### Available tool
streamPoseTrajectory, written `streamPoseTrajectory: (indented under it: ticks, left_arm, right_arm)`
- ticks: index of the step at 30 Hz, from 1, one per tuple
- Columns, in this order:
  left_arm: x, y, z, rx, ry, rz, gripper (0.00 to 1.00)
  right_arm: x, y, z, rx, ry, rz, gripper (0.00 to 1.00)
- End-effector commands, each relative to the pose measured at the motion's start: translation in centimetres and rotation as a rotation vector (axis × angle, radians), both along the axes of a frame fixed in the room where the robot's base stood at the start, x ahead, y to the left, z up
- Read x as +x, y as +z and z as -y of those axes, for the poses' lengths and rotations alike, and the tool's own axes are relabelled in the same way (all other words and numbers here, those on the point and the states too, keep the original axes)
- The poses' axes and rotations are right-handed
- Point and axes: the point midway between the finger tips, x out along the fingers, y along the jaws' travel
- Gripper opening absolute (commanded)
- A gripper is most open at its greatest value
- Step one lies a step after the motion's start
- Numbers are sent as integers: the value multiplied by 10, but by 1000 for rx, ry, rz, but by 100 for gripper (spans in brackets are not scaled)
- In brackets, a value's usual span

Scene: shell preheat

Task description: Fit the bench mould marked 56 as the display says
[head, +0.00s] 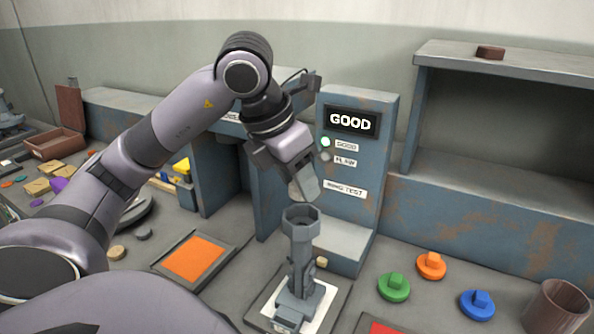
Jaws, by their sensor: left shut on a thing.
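My left gripper (303,184) reaches in from the left and points down in front of the blue test unit. It is shut on a small pale grey piece, mostly hidden between the jaws; I cannot tell whether this is the mould, and no 56 is legible. Just below is a grey upright fixture (301,254) with an open octagonal cup on top. It stands on a white, dark-edged plate (264,305). The display (351,121) reads GOOD, and the green lamp (325,142) beside the GOOD label is lit. My right gripper is out of view.
An orange pad (195,259) lies left of the fixture. Green (393,287), orange (431,265) and blue (478,304) knobbed discs lie to the right, beside a brown cup (556,308). A blue-grey shelf (510,60) stands behind. An open brown box (54,143) is far left.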

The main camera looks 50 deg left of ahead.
Motion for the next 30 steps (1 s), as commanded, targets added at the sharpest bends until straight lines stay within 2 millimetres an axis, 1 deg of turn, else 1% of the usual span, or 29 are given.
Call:
streamPoseTrajectory:
  ticks: [1, 3, 12, 18, 30]
  left_arm:
    - [0, -8, 0, 0, 0, 0, 16]
    - [0, -14, 0, 1, 0, 0, 16]
    - [0, -33, 0, 0, 0, 0, 16]
    - [0, -39, 0, 0, 0, 0, 16]
    - [0, -39, 0, 1, 0, 0, 16]
  right_arm:
    - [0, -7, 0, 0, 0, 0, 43]
    - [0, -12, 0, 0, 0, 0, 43]
    - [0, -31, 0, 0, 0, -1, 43]
    - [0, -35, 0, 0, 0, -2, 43]
    - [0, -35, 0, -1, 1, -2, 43]
